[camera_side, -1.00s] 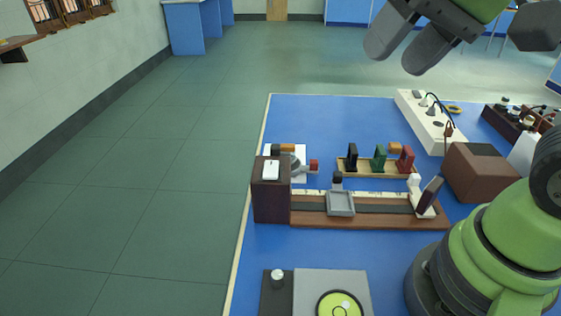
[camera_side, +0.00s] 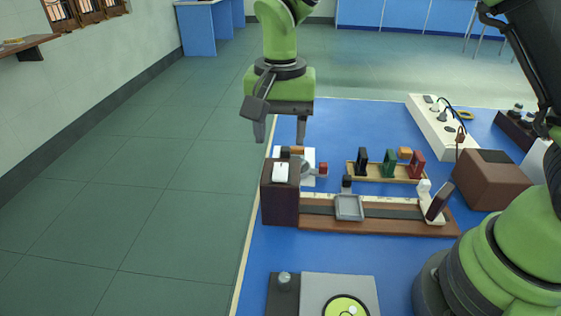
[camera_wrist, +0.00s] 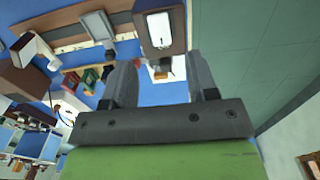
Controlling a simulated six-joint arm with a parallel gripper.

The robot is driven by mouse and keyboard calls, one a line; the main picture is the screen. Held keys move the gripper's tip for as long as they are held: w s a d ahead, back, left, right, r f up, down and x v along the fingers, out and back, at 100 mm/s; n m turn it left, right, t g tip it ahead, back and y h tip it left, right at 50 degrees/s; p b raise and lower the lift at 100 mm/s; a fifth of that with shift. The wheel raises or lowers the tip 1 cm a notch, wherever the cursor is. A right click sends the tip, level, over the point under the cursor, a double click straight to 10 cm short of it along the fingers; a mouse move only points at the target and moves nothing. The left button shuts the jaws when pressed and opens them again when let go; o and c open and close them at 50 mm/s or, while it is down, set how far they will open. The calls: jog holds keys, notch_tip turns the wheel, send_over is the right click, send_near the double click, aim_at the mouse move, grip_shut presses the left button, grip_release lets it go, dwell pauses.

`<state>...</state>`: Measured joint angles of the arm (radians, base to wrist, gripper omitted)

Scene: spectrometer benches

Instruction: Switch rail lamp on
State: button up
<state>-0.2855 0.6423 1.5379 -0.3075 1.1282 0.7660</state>
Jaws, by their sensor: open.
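The rail lamp seems to be the dark brown box (camera_side: 279,202) at the left end of the wooden rail (camera_side: 375,221). A white rocker switch (camera_side: 281,172) lies on its top. I cannot tell whether it is on. The wrist view shows the box (camera_wrist: 179,43) with the white switch (camera_wrist: 160,29) beyond my fingertips. My gripper (camera_side: 281,133) points down, open and empty, above and apart from the box in the side view. Its two fingers also show in the wrist view (camera_wrist: 160,75).
A grey square tray (camera_side: 349,207) and a tilted dark plate (camera_side: 439,202) stand on the rail. Behind is a rack (camera_side: 385,172) with black, green and red holders. A white power strip (camera_side: 437,124) and brown box (camera_side: 487,181) stand right. Floor is clear at left.

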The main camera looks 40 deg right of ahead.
aim_at(281, 170)
notch_tip(281, 170, down, 7)
jog(key=shift+r, duration=0.1)
jog(key=shift+c, duration=0.2)
